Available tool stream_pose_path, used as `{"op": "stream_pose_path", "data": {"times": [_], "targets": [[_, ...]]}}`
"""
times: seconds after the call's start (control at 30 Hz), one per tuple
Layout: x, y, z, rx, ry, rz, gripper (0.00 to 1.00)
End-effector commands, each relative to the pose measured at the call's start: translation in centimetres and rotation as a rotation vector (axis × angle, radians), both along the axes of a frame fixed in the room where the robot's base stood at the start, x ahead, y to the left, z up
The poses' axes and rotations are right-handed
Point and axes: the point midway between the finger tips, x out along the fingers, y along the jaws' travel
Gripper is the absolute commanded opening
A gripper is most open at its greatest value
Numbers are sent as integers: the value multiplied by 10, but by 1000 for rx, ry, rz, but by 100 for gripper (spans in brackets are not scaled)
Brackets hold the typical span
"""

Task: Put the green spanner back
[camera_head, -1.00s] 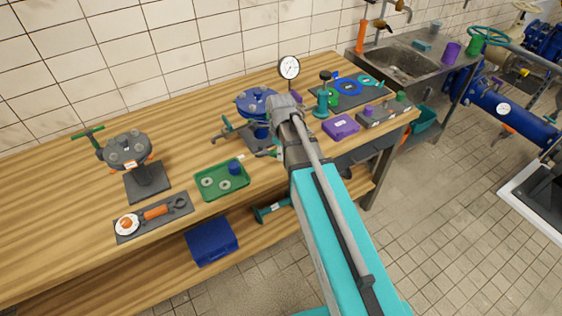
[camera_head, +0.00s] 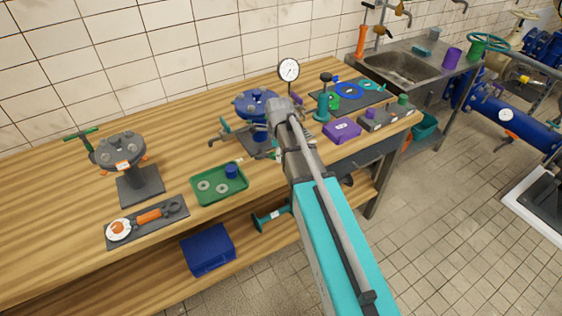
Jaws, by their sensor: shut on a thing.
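My arm reaches over the front edge of the workbench (camera_head: 60,215). The end of my gripper (camera_head: 281,110) is beside the blue flange assembly (camera_head: 256,103); my own wrist hides its fingers. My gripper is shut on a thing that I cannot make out. I cannot surely pick out the green spanner. A green T-shaped piece (camera_head: 80,134) sticks out from the grey flange stand at the left, but I cannot tell whether it is a spanner. A dark tool mat (camera_head: 376,96) with blue, green and teal pieces lies at the back right.
A grey flange stand (camera_head: 140,187), a dark mat (camera_head: 122,239) with an orange-handled tool, and a green tray (camera_head: 207,199) stand at the left. A purple box (camera_head: 342,130) and a gauge (camera_head: 288,69) are near my wrist. Bare wood lies at the far left.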

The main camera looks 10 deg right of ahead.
Motion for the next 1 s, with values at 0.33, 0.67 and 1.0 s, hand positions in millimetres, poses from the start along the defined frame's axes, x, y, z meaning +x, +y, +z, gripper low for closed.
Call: {"op": "stream_pose_path", "data": {"times": [0.33,0.67,1.0], "targets": [[10,-1,-15,0,0,1,0],[8,0,-39,0,0,1,0],[8,0,-40,0,0,2,0]]}}
